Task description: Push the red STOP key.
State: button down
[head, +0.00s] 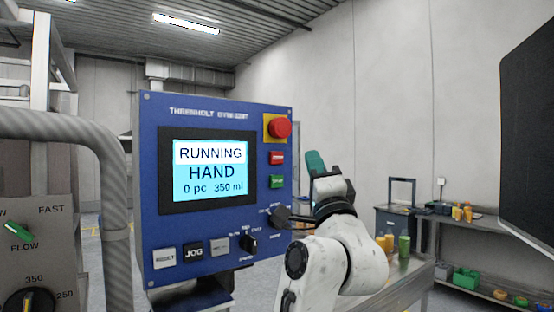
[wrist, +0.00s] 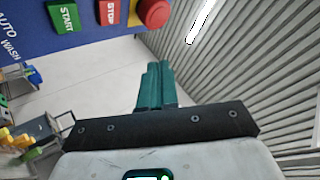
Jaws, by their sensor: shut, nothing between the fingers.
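The red STOP key (head: 277,158) is a small rectangular key on the right side of the blue panel, below the red mushroom button and above the green START key. In the wrist view the STOP key (wrist: 110,12) is at the top edge, partly cut off, with its label readable. My gripper (head: 313,156) has teal fingers shut with nothing between them. In the head view it is to the right of the STOP key, apart from it in the picture. In the wrist view the gripper fingertips (wrist: 156,66) are below and right of the key.
The red mushroom button (head: 280,128) on its yellow plate sits just above the STOP key; the green START key (head: 277,181) is just below. The screen (head: 210,172) reads RUNNING, HAND, 0 pc, 350 ml. A thick grey pipe (head: 112,170) stands left of the blue panel (head: 151,215).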

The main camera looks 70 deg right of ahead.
jog(key=shift+w+d+b, duration=0.15)
jog(key=shift+w+d, duration=0.55)
jog(key=shift+w, duration=0.45)
jog(key=shift+w+d+b, duration=0.1)
jog(key=shift+w+d, duration=0.65)
jog(key=shift+w, duration=0.4)
jog(key=shift+w+d+b, duration=0.15)
jog(key=shift+w+d, duration=0.55)
jog(key=shift+w, duration=0.45)
jog(key=shift+w, duration=0.15)
jog(key=shift+w+d, duration=0.2)
jog(key=shift+w+d, duration=0.2)
jog(key=shift+w, duration=0.15)
jog(key=shift+s, duration=0.1)
dwell(0.4)
jog(key=shift+s+a, duration=0.45)
jog(key=shift+s, duration=0.15)
jog(key=shift+s, duration=0.1)
jog(key=shift+s+a, duration=0.45)
jog(key=shift+s, duration=0.25)
jog(key=shift+s+a, duration=0.4)
jog(key=shift+s, duration=0.25)
jog(key=shift+s+a, duration=0.45)
jog(key=shift+s, duration=0.25)
